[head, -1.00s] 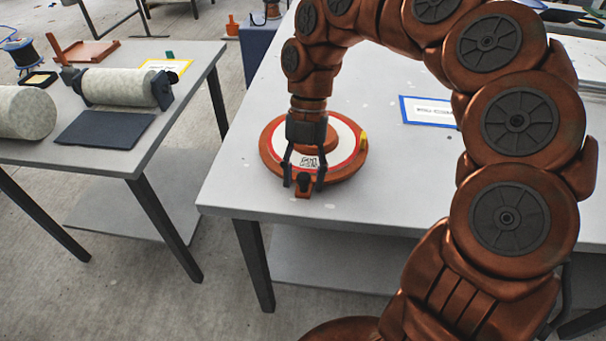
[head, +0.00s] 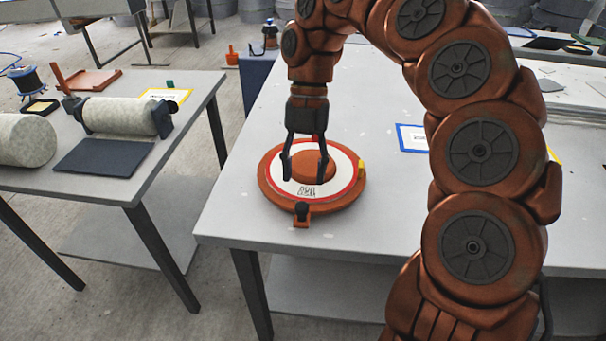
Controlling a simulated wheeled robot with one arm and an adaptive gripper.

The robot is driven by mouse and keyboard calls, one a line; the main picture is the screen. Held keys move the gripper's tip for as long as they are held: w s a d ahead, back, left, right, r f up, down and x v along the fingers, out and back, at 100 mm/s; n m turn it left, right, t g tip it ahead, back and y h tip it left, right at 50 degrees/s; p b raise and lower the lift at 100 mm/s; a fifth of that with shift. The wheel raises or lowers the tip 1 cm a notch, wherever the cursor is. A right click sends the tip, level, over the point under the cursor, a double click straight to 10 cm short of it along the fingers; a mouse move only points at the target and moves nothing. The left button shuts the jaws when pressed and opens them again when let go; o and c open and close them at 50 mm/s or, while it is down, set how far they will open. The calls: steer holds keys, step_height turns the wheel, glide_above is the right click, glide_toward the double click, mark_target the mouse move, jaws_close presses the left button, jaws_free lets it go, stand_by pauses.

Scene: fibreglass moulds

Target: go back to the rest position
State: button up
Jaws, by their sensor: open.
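My gripper (head: 305,178) points down with its two dark fingers apart and nothing between them that I can see held. It hangs over a round orange device (head: 340,203) with a white, red-edged face and a raised orange centre (head: 314,168). In this view the fingers overlap the white face and the centre. I cannot tell how far above it the tips are. A small orange tab with a black knob (head: 302,213) sticks out at the device's front. My arm bends up and over from the right.
The device stands on a grey table (head: 240,205) near its front left corner. A blue-edged sign (head: 411,138) lies right of it. A second table (head: 130,182) at left holds a stone-like roll (head: 118,116), a dark mat (head: 103,158) and an orange tray (head: 92,80). A floor gap separates the tables.

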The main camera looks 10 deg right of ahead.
stand_by(0.6)
steer(key=s+d+f+m+t, duration=0.1)
steer(key=s+d+f+m, duration=0.25)
steer(key=s+m, duration=0.6)
steer(key=s+d+f+m+h, duration=0.1)
steer(key=s+d+f+m, duration=0.25)
steer(key=s+m, duration=0.6)
steer(key=s+d+f+m+t, duration=0.15)
steer(key=s+f+m, duration=0.35)
steer(key=m, duration=0.8)
step_height(320, 180, up, 16)
steer(key=p, duration=1.3)
steer(key=shift+d+f+p, duration=0.25)
steer(key=shift+p, duration=0.05)
